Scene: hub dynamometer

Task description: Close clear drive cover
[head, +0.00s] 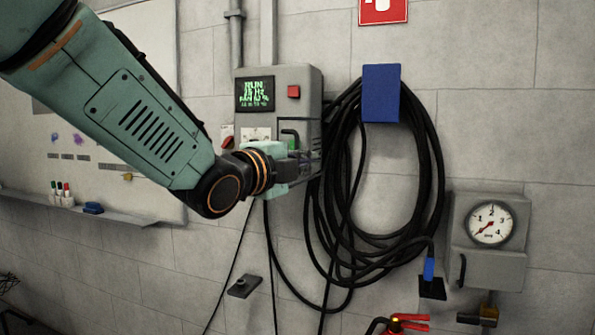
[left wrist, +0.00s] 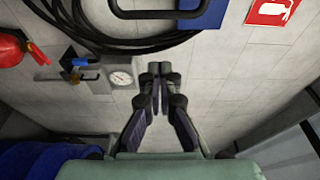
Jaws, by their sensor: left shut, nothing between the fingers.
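The grey drive box (head: 312,87) hangs on the wall, with a lit green display (head: 254,95) and a red button (head: 293,91). I cannot make out the clear pane of the drive cover or how far it stands open. A dark bent handle (head: 290,132) shows at the box's lower right; a dark handle loop also shows at the top of the left wrist view (left wrist: 145,13). My left gripper (head: 314,161) is in front of the box's lower right part, below the handle. Its fingers (left wrist: 160,70) are together and empty, apart from the loop in the picture. My right gripper is out of view.
A coiled black cable (head: 436,170) hangs from a blue holder (head: 381,93) just right of my gripper. A pressure gauge (head: 490,224) is further right. A red extinguisher (head: 405,325) is low down. A whiteboard (head: 100,135) is at left.

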